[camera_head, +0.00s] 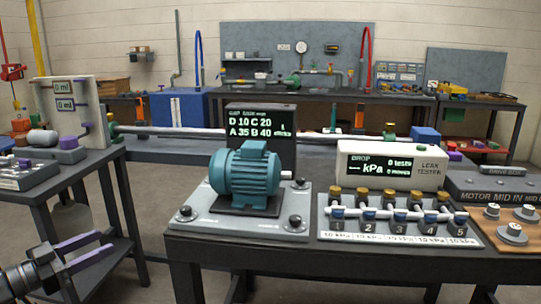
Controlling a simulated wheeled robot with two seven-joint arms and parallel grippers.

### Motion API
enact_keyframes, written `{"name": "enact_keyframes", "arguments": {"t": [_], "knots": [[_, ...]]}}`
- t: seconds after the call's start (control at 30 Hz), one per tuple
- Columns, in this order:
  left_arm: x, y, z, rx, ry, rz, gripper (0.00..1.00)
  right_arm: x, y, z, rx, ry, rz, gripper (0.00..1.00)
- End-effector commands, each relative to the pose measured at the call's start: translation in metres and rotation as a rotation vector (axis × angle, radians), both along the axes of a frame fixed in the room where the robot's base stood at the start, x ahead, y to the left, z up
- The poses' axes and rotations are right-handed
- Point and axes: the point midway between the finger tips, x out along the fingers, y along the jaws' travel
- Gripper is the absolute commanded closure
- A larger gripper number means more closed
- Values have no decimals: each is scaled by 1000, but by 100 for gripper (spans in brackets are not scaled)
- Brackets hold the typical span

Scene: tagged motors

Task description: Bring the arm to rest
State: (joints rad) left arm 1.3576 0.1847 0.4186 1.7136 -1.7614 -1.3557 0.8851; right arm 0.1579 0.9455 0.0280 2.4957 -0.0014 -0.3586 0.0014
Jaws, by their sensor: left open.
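My left gripper (88,252) is at the lower left of the head view. Its two purple-topped fingers point right and stand apart with nothing between them. It is in front of the left side table and to the left of the main table, touching neither as far as I can tell. My right gripper does not show. A teal motor (245,176) sits upright on a grey base plate (203,223) on the main table, well to the right of the left gripper.
The dark main table (215,249) also bears a leak tester (391,165), a display box (260,132) and a tray of numbered fittings (396,218). A side table (97,173) stands at left. Open floor (160,272) lies between the tables.

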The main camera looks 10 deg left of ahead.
Motion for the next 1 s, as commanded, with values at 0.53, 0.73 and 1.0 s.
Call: {"name": "enact_keyframes", "arguments": {"t": [0.53,0.73,1.0], "knots": [[34,85,-109,-125,66,582,50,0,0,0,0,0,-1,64],[40,35,-244,-282,370,719,50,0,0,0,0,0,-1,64],[-4,-121,-398,-387,882,690,50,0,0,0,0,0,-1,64]]}}
